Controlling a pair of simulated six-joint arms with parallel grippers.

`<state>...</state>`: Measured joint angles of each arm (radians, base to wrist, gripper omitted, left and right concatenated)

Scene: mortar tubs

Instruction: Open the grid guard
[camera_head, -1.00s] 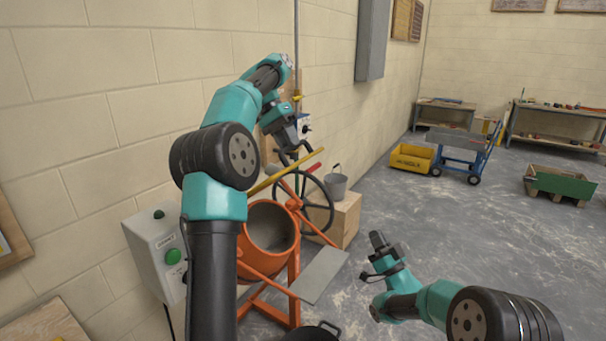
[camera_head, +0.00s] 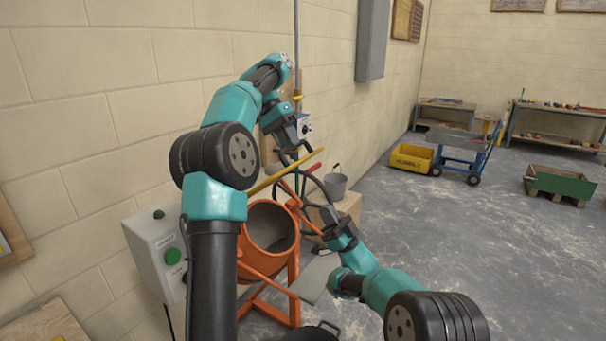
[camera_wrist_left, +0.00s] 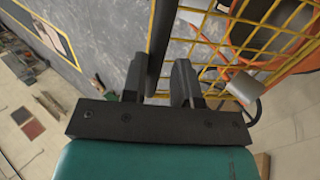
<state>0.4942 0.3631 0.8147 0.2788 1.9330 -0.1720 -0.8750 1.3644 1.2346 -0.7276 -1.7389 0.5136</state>
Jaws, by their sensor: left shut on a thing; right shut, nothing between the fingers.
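The orange mixer drum (camera_head: 272,228) stands left of centre in the head view. The yellow grid guard (camera_head: 290,169) shows nearly edge-on above it, as a slanted yellow strip. In the left wrist view its yellow mesh (camera_wrist_left: 262,38) is at the upper right, beside a dark bar (camera_wrist_left: 162,38). My left gripper (camera_head: 290,158) is at the guard, shut on the dark bar, which runs between its fingers (camera_wrist_left: 158,82). My right gripper (camera_head: 327,214) is shut and empty, in front of the dark handwheel (camera_head: 325,177). I cannot tell whether it touches the wheel.
A grey bucket (camera_head: 336,185) stands on a wooden box (camera_head: 350,207) behind the wheel. A grey control box (camera_head: 157,249) with green buttons is at the left wall. A yellow bin (camera_head: 410,158), a blue trolley (camera_head: 460,153) and a green crate (camera_head: 560,184) stand farther right. The floor between is clear.

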